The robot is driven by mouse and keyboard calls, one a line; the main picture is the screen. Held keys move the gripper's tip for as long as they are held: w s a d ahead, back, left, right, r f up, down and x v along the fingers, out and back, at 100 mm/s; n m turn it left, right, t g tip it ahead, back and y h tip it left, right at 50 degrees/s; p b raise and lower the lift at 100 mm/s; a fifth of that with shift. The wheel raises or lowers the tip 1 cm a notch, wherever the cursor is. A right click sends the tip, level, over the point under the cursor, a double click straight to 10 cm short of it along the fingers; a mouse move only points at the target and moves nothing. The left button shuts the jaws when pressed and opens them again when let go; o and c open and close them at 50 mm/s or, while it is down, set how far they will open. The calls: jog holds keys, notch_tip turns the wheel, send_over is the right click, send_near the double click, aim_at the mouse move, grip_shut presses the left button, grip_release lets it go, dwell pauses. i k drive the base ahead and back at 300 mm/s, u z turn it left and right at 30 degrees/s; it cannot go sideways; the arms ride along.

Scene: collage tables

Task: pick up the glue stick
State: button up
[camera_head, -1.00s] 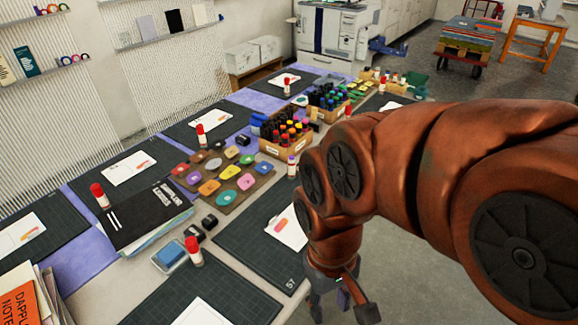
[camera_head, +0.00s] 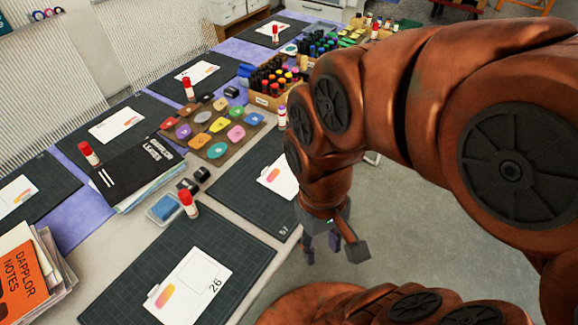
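Several white glue sticks with red caps stand upright on the table. The nearest glue stick (camera_head: 188,205) is beside a blue ink pad (camera_head: 164,208). Another glue stick (camera_head: 89,154) stands by the black folder, one (camera_head: 188,90) farther back, and one (camera_head: 275,34) near the far end. My gripper (camera_head: 332,246) hangs off the table's right edge, over the floor. Its dark fingers are spread apart, with nothing seen between them.
Dark cutting mats (camera_head: 250,195) with white cards line the table. A black folder (camera_head: 135,172), a board of coloured pads (camera_head: 213,128) and a box of bottles (camera_head: 268,101) stand along the middle. Orange-covered notes (camera_head: 20,280) lie at the left front. Grey floor (camera_head: 410,190) is clear on the right.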

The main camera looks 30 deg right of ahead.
aim_at(281, 114)
jog(key=u, duration=3.4)
jog(key=k, duration=1.85)
jog(key=z, duration=1.15)
